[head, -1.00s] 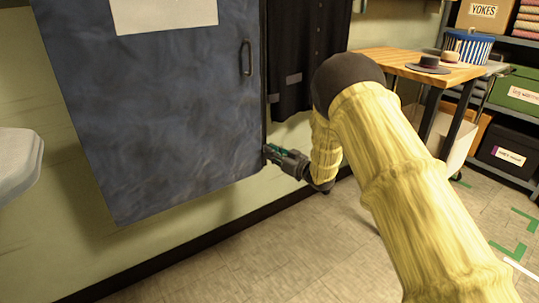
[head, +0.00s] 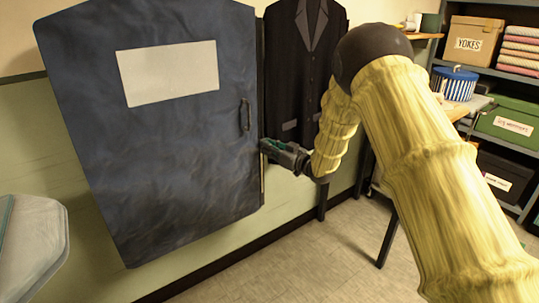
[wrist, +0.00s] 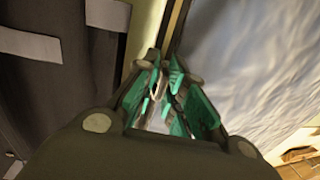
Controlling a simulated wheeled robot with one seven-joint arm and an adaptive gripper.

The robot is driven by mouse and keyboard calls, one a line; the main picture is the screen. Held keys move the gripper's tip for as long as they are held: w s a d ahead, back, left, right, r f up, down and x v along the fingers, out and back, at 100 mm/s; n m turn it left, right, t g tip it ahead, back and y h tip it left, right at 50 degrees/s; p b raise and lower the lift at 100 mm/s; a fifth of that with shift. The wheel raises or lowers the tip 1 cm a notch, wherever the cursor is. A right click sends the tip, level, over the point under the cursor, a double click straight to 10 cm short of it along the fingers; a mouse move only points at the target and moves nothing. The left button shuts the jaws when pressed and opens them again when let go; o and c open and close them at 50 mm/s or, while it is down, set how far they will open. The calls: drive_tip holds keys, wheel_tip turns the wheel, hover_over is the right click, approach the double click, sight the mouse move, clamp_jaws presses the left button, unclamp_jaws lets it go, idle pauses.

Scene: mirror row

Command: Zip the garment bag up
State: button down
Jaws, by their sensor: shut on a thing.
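The garment bag (head: 190,185) is dark blue with a pale blank panel (head: 168,73) and a dark handle (head: 245,115) near its right edge. It hangs against the wall. My gripper (head: 266,150) is at the bag's right edge, a little below handle height. In the wrist view my gripper (wrist: 166,75) has its teal-lined fingers closed together beside the bag's edge (wrist: 235,60). It is shut on the zip pull, which the fingers mostly hide. A narrow pale strip runs down the bag's edge below the gripper in the head view.
A dark suit (head: 300,75) hangs close on the right of the bag, near my arm. Shelves with a YOKES box (head: 473,42) and a green box (head: 510,122) stand at the right. A pale basin-like object (head: 30,245) juts in at lower left. The floor between is clear.

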drive_tip(key=r+p, duration=2)
drive_tip(key=r, duration=1.9)
drive_tip(key=shift+a, duration=0.2)
drive_tip(key=shift+r, duration=0.15)
drive_tip(key=c, duration=1.6)
unclamp_jaws()
drive_tip(key=shift+s+a+r, duration=0.1)
drive_tip(key=shift+d, duration=0.3)
drive_tip(key=v, duration=1.1)
drive_tip(key=shift+s+d+f, duration=0.2)
drive_tip(key=shift+s+d, duration=0.05)
